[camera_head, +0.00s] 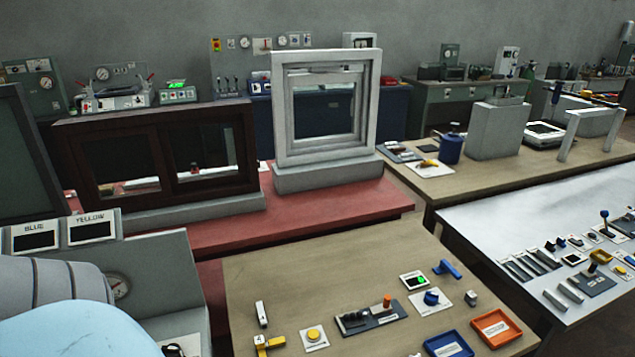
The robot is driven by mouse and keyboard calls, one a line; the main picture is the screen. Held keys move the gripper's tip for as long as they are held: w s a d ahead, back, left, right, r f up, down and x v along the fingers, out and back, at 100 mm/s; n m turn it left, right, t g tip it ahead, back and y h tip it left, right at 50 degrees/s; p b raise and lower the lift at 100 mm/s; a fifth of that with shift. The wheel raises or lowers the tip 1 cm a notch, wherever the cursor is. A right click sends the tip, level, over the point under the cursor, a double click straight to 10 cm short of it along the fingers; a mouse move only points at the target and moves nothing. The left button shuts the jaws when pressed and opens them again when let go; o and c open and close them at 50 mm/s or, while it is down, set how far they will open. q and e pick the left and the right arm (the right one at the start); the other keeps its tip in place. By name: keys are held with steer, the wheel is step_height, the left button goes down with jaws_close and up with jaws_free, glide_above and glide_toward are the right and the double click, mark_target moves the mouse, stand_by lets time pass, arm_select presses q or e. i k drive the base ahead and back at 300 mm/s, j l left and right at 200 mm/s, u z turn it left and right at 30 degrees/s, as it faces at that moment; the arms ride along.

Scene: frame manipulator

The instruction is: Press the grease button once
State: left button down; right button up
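A round yellow button (313,334) sits on a small white plate near the front of the wooden table. An orange-topped post (387,301) stands on a dark panel (365,318) to its right, and a blue knob (431,297) sits on a white plate farther right. No readable label marks any of these as the grease button, so I cannot tell which one it is. Neither of my grippers is in view. A grey and pale blue rounded shape fills the lower left corner and may be part of my arm.
The wooden table (285,275) also holds a blue tray (448,344), an orange tray (496,327) and a yellow clamp-like piece (268,345). Its back left is clear. A red bench (240,236) with window frames stands behind; a grey-white table (505,220) is at right.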

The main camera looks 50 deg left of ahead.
mark_target(312, 335)
steer(key=k+u, duration=0.15)
steer(key=u, duration=0.25)
steer(key=k+j+u, duration=0.1)
steer(key=u, duration=0.3)
steer(key=k+j+u, duration=0.15)
steer(key=u, duration=0.25)
